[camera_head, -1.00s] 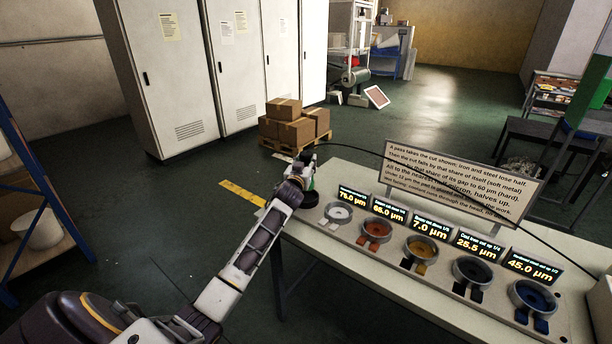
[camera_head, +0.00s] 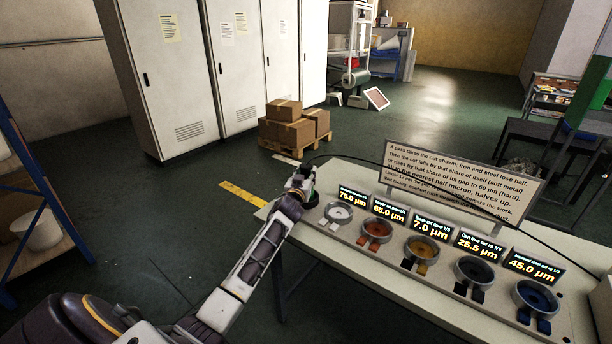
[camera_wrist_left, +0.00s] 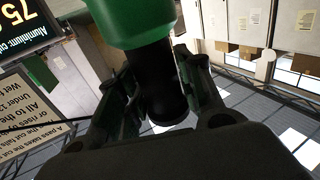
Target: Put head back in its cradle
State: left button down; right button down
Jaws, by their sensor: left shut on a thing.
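My left gripper (camera_head: 303,179) is over the left end of the bench. It is shut on the head (camera_wrist_left: 145,22), which has a green body and a black cylindrical part between my fingers in the left wrist view. A dark round base (camera_head: 311,199), which looks like the cradle, is right below the gripper, left of the first cup. The head is very close to it; I cannot tell whether it is seated or just above. A black cable (camera_head: 400,163) arcs from near the gripper to the right. My right gripper is not in view.
Several round cups, including a white one (camera_head: 338,213) and a red one (camera_head: 376,230), line the bench (camera_head: 345,262) with lit readouts behind them. A text sign (camera_head: 460,180) stands behind.

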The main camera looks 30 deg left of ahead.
pick_arm(q)
jog(key=shift+r, duration=0.1)
jog(key=c, duration=1.3)
grip_release()
jog(key=shift+f, duration=0.2)
jog(key=shift+c, duration=0.2)
jog(key=o, duration=0.4)
jog(key=shift+r, duration=0.25)
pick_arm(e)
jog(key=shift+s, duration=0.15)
pick_arm(q)
jog(key=shift+s+d+f, duration=0.1)
jog(key=shift+s+d, duration=0.1)
jog(key=shift+s, duration=0.25)
jog(key=v, duration=1.1)
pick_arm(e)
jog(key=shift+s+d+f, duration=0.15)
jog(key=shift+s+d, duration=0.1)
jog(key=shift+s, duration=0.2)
